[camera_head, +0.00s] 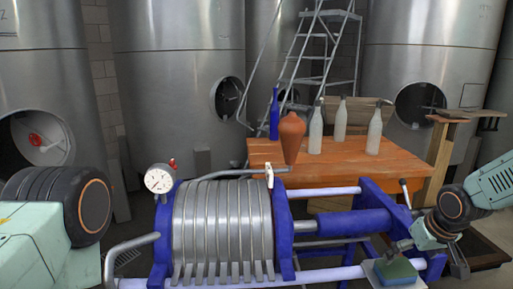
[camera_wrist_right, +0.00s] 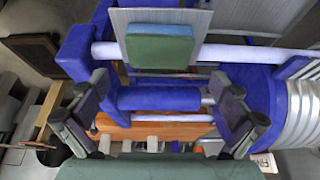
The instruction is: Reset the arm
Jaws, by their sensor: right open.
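My right gripper (camera_head: 428,262) is at the lower right of the head view, beside the right end of the blue filter press (camera_head: 370,224). In the right wrist view its two fingers (camera_wrist_right: 158,84) are spread wide, with nothing held between them. A green and blue sponge (camera_head: 396,272) lies on a flat metal plate (camera_head: 374,282) on the press, close to the gripper and apart from its fingers. The sponge also shows in the wrist view (camera_wrist_right: 160,50), beyond the fingertips. Part of my left arm shows at the left edge of the head view, but its gripper is not seen.
An orange wooden table (camera_head: 350,160) behind the press carries a terracotta vase (camera_head: 292,138), a blue bottle (camera_head: 275,114) and several grey bottles (camera_head: 316,132). A pressure gauge (camera_head: 159,179) stands on the press. Steel tanks (camera_head: 175,60) and a metal ladder (camera_head: 318,50) fill the back.

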